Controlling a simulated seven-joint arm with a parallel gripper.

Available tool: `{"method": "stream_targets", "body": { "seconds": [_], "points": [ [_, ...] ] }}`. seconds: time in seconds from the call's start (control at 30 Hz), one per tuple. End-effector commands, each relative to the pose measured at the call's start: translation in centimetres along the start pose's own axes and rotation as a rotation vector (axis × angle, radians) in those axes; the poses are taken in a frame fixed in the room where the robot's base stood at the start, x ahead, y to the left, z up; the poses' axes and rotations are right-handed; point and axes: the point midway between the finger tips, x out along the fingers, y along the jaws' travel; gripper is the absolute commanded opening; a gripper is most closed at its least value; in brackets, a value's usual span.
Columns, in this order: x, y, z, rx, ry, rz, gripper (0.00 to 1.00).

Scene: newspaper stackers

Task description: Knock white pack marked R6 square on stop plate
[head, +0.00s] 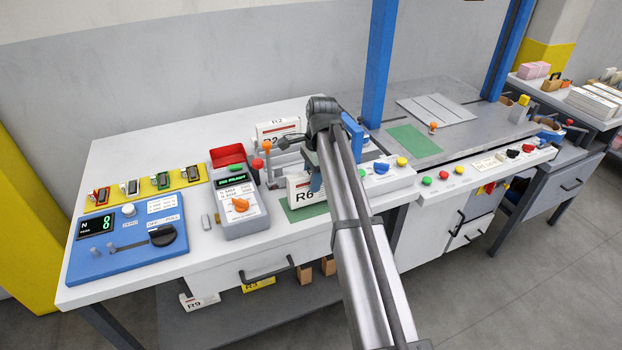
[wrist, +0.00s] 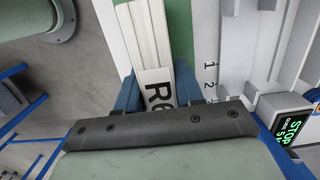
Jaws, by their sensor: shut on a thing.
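The white pack marked R6 (head: 302,196) stands upright at the green mat (head: 316,209) on the white bench, left of my arm. In the wrist view its layered edges and R6 label (wrist: 160,88) lie between the blue fingers of my gripper (wrist: 158,92). My gripper is shut on the pack; in the head view its blue finger (head: 315,182) shows at the pack's right part. My arm hides the pack's right end. I cannot clearly pick out the stop plate, or tell whether the pack touches it.
Behind stands another white pack marked R2 (head: 278,127). A blue panel (head: 128,240) lies farther left. A display reading STOP (wrist: 290,130) shows in the wrist view.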

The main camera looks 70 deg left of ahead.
Motion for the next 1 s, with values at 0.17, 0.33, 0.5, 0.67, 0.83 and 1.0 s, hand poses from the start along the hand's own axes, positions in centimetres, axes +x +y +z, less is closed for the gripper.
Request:
{"method": "stream_targets", "body": {
  "seconds": [0.17, 0.33, 0.5, 0.67, 0.83, 1.0],
  "points": [
    [-0.1, 0.0, -0.3, 0.000, 0.000, 0.000, 0.00],
    [-0.1, 0.0, -0.6, 0.000, 0.000, 0.000, 0.00],
    [-0.1, 0.0, -0.8, 0.000, 0.000, 0.000, 0.00],
    [-0.2, 0.0, -1.1, 0.001, 0.000, 0.000, 0.00],
    [-0.2, 0.0, -1.3, 0.000, 0.000, 0.000, 0.00],
    [-0.2, 0.0, -1.6, 0.000, 0.000, 0.000, 0.00]
  ]
}}
